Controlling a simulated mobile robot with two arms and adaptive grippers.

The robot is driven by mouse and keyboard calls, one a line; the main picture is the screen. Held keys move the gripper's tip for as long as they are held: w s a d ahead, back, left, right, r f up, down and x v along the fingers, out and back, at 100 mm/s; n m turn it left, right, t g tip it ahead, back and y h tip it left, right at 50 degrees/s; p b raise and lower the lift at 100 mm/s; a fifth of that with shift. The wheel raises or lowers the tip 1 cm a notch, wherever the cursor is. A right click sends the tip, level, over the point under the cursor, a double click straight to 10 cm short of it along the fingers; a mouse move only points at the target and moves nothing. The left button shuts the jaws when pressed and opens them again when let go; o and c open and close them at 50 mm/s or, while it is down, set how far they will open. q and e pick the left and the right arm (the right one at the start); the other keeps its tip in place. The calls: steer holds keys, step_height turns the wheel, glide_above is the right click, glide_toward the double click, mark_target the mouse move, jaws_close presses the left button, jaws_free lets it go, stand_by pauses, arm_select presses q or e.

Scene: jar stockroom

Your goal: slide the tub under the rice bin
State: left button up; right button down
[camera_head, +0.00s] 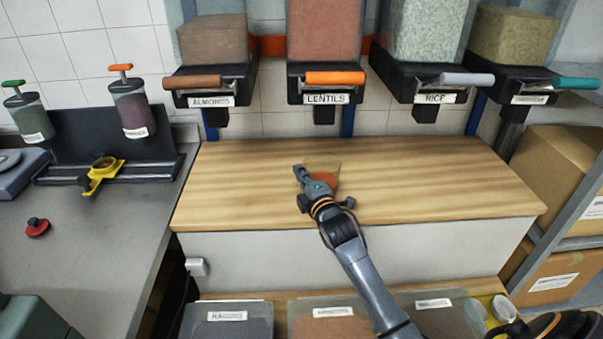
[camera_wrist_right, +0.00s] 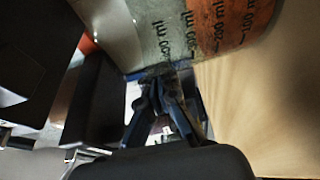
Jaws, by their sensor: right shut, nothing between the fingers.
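The tub (camera_head: 323,167) is clear, with orange contents in its lower part. It stands on the wooden counter below and in front of the lentils dispenser, left of the rice bin (camera_head: 422,35) and its spout. In the right wrist view the tub (camera_wrist_right: 205,35) is close, showing ml marks and the orange fill. My right gripper (camera_head: 301,172) is shut and empty at the tub's left side; its fingers (camera_wrist_right: 168,88) are close to the tub wall, and I cannot tell whether they touch. The gripper hides part of the tub. My left gripper is not in view.
The wooden counter (camera_head: 430,180) is clear right of the tub, toward the rice spout. The almonds bin (camera_head: 212,40) and lentils bin (camera_head: 323,30) hang behind. Labelled containers (camera_head: 228,318) stand below the front edge. Cardboard boxes (camera_head: 560,165) stand at right.

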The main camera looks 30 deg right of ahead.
steer(key=shift+r, duration=0.1)
steer(key=shift+s+d, duration=0.15)
steer(key=shift+d, duration=0.05)
steer(key=s+d+p, duration=0.1)
steer(key=d, duration=0.2)
steer(key=s+d+p, duration=0.1)
steer(key=s+d, duration=0.1)
steer(key=d, duration=0.1)
steer(key=s+d+p, duration=0.1)
steer(key=d, duration=0.2)
steer(key=shift+s+d, duration=0.35)
steer(key=s+d, duration=0.2)
steer(key=d, duration=0.2)
steer(key=s+d+p, duration=0.1)
steer(key=s+d, duration=0.1)
steer(key=d, duration=0.2)
steer(key=s+d, duration=0.2)
steer(key=d, duration=0.2)
steer(key=shift+s+d, duration=0.1)
steer(key=shift+d, duration=0.2)
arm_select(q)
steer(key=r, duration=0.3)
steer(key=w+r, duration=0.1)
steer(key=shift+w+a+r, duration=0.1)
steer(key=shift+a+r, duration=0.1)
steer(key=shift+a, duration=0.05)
arm_select(e)
steer(key=shift+a, duration=0.1)
